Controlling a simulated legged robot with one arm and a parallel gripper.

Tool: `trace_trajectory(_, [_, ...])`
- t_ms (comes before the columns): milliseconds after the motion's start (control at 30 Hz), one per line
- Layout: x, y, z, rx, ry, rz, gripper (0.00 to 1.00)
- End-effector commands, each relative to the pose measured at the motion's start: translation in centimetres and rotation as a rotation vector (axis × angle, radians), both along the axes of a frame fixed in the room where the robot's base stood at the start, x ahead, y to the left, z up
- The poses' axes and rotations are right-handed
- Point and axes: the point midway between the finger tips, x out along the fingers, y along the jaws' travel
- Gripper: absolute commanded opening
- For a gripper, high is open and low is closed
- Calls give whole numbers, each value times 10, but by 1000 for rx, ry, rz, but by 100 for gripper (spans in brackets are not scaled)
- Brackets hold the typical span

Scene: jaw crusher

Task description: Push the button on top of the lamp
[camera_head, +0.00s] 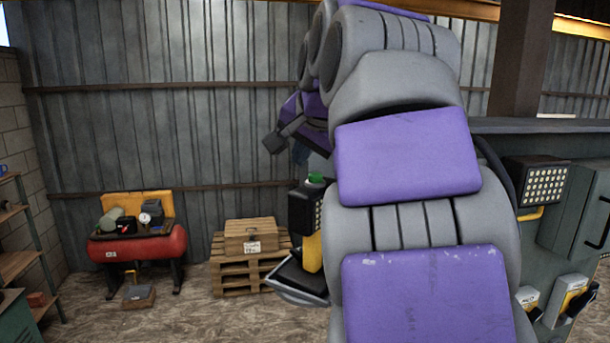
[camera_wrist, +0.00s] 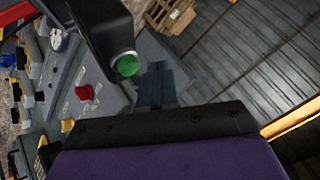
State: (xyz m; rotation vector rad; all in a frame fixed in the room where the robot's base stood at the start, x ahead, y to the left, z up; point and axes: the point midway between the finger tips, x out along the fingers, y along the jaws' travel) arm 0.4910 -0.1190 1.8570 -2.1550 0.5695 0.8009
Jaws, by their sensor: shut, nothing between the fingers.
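The lamp (camera_head: 303,210) stands upright left of my arm in the head view, with a black head and a yellow part below. Its green button (camera_head: 316,178) is on top; my arm hides part of the lamp's right side. My gripper (camera_head: 300,154) is shut and empty, just above and slightly left of the button. In the wrist view the green button (camera_wrist: 125,64) sits at the end of the dark lamp head (camera_wrist: 98,28). My shut fingers (camera_wrist: 155,85) are to its right and a little lower, appearing apart from it.
A grey machine panel with a red knob (camera_wrist: 84,93) lies left in the wrist view. Another lamp (camera_head: 540,183) is right of my arm.

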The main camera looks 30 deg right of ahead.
Motion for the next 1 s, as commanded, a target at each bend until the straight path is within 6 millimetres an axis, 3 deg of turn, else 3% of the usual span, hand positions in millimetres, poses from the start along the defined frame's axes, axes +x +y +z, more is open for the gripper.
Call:
trace_trajectory(300, [1,-33,-4,20,1,-3,0])
trace_trajectory(733, [0,8,0,-2,2,-1,0])
trace_trajectory(867, [1,3,0,0,1,-1,0])
trace_trajectory(1000, [0,-14,-1,8,-1,-1,0])
